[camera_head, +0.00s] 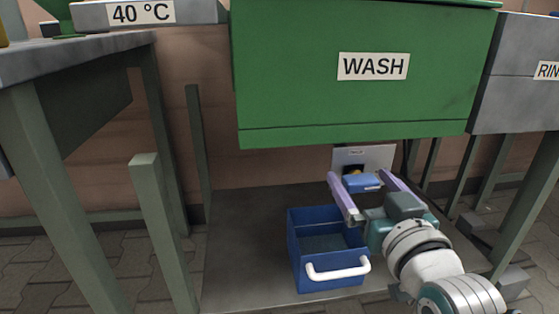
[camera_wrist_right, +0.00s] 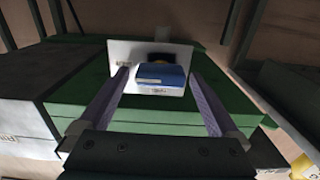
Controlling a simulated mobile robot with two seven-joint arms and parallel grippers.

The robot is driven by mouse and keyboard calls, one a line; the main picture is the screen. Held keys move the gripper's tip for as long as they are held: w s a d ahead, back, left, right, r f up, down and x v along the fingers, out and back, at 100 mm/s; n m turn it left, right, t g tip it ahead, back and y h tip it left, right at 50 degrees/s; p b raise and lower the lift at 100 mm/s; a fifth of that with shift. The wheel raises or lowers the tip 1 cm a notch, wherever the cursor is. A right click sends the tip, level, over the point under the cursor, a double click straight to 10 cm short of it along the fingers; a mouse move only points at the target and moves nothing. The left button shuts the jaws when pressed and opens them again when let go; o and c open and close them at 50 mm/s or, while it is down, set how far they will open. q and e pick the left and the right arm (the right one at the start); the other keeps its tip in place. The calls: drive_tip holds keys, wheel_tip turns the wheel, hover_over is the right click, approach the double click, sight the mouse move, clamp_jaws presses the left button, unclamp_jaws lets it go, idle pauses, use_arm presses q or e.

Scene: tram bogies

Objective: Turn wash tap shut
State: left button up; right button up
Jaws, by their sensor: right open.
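The wash tap shows as a blue handle (camera_head: 362,183) in front of a pale labelled plate (camera_head: 378,157) below the green wash tank (camera_head: 340,100). A small yellow part shows just behind the handle. My right gripper (camera_head: 358,176) is open, with its two lilac fingers reaching to either side of the handle. In the right wrist view the blue handle (camera_wrist_right: 162,76) lies between the open fingers (camera_wrist_right: 158,75), and the pale plate (camera_wrist_right: 121,58) is behind it. I cannot tell whether either finger touches the handle. My left gripper is out of view.
A blue bin (camera_head: 297,255) with a white handle stands on the grey lower shelf (camera_head: 240,245), below and left of my right gripper. A grey table (camera_head: 60,50) is at left. Table legs and a short green post (camera_head: 155,210) stand around. The shelf left of the bin is clear.

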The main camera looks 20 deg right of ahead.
drive_tip(key=p+v, duration=0.3)
drive_tip(key=v, duration=0.6)
drive_tip(key=shift+s+p, duration=0.25)
drive_tip(key=shift+p, duration=0.05)
drive_tip(key=shift+r, duration=0.1)
